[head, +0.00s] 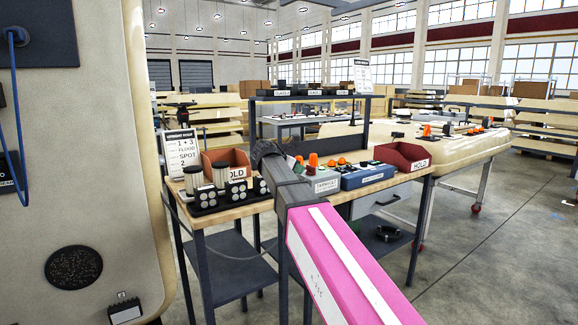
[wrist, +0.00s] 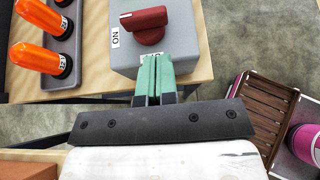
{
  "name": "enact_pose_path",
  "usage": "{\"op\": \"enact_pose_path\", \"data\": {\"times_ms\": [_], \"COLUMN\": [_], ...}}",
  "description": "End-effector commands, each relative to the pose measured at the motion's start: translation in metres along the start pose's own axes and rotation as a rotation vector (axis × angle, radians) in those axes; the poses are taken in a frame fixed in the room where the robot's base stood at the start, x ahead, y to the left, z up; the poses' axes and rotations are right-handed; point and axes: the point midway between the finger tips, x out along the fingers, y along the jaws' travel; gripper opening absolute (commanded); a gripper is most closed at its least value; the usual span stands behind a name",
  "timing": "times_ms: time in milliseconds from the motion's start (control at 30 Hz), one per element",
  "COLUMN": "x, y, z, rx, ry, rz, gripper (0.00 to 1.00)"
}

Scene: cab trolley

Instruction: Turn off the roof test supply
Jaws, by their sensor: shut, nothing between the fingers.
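In the wrist view a grey switch box (wrist: 190,50) stands on a wooden top and carries a red rotary knob (wrist: 146,20). A white mark at the knob's left end points left, near a small label (wrist: 115,37) that appears to read ON. A second label on the box is mostly hidden by my fingers. My gripper (wrist: 153,62) has green fingers, shut and empty, over the box's near edge, apart from the knob. I cannot tell whether they touch the box. In the head view my arm hides part of the bench, and I cannot make out this knob.
In the head view the bench (head: 235,210) holds red bins (head: 403,155), black lamp blocks (head: 236,190) and a blue box (head: 368,177). A cream panel stands left. Open floor (head: 490,240) lies right.

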Motion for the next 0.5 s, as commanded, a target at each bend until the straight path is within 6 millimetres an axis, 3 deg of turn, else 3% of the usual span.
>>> {"op": "enact_pose_path", "data": {"times_ms": [200,500], "x": [0.028,0.038], "y": [0.000,0.000], "z": [0.014,0.020], "rx": [0.002,0.000], "ry": [0.000,0.001], "rz": [-0.001,0.001], "gripper": [0.00,0.00]}}
